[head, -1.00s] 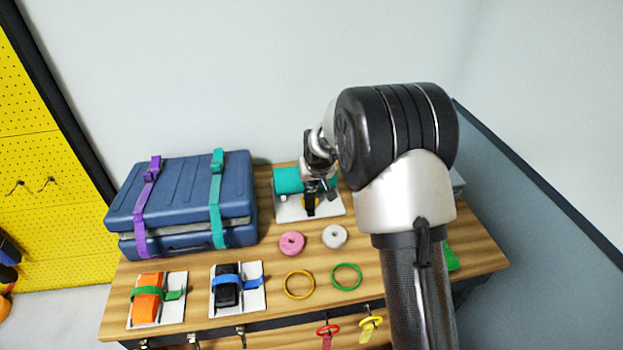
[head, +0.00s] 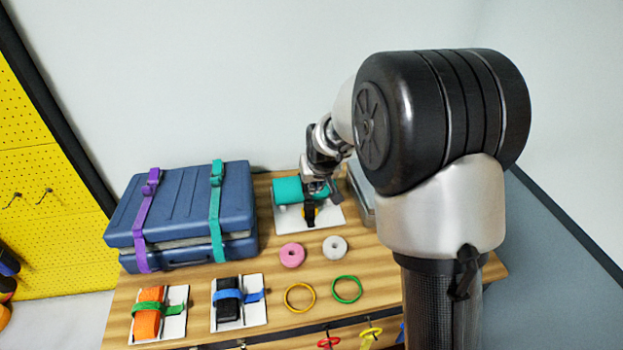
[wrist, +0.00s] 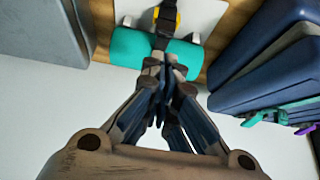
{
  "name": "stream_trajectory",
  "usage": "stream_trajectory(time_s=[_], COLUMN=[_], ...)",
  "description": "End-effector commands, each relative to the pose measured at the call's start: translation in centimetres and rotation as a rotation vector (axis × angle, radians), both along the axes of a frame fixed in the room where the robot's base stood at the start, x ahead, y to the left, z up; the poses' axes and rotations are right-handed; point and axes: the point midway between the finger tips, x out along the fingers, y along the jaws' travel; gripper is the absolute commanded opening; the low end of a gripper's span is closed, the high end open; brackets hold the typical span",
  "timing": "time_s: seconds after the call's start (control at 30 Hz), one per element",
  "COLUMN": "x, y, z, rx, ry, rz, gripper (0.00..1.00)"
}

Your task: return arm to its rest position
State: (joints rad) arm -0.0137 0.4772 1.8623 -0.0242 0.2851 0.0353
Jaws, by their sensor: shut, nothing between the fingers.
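My arm reaches over the right part of the wooden table (head: 375,262) in the head view. My gripper (head: 318,188) is at its end, by the teal roll (head: 287,190) on a white board (head: 326,221). In the wrist view my gripper (wrist: 163,62) is shut and empty, its fingertips together in front of the teal roll (wrist: 130,48). A black strap with a yellow buckle (wrist: 166,18) runs over the roll. I cannot tell whether the fingertips touch the roll.
A blue case (head: 188,208) with purple and teal straps stands at the left. A grey box (head: 360,194) is right of the roll. Pink (head: 292,255) and white (head: 335,247) rings, yellow (head: 299,298) and green (head: 346,290) hoops, and orange (head: 148,312) and black (head: 228,303) strapped blocks lie in front.

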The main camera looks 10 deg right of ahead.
Motion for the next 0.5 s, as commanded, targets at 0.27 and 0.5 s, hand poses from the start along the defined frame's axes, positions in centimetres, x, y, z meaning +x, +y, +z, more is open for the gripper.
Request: stream_trajectory(time_s=[0.27,0.5], x=[-1.0,-5.3], y=[0.0,-0.2], z=[0.9,6.0], rx=[0.0,-0.001], ry=[-0.001,0.005], rz=[0.0,-0.002], gripper=[0.0,0.0])
